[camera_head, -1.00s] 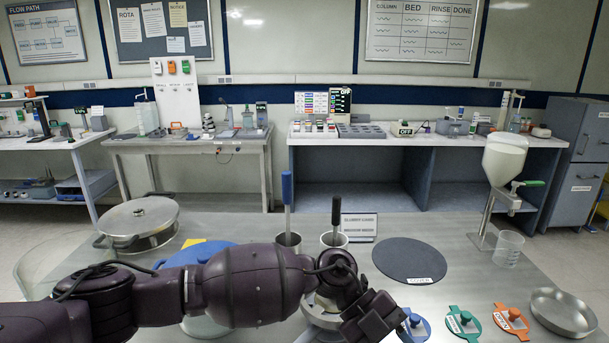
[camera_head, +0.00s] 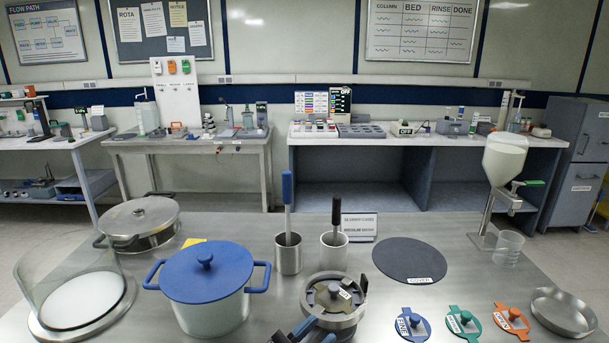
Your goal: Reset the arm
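My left gripper (camera_head: 314,331) shows only at the bottom edge, left of centre. Its two dark fingertips stand apart, with nothing seen between them. It is just in front of a round metal pan (camera_head: 335,312) that holds a grey-olive insert with a small knob and a white label. My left arm is otherwise out of view. My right gripper is not in view.
A blue-lidded pot (camera_head: 206,272) and a glass cylinder (camera_head: 65,291) stand left. Two cups (camera_head: 288,260) hold handled tools. Blue (camera_head: 412,324), green (camera_head: 463,322) and orange (camera_head: 511,321) labelled lids lie right, near a steel dish (camera_head: 563,312).

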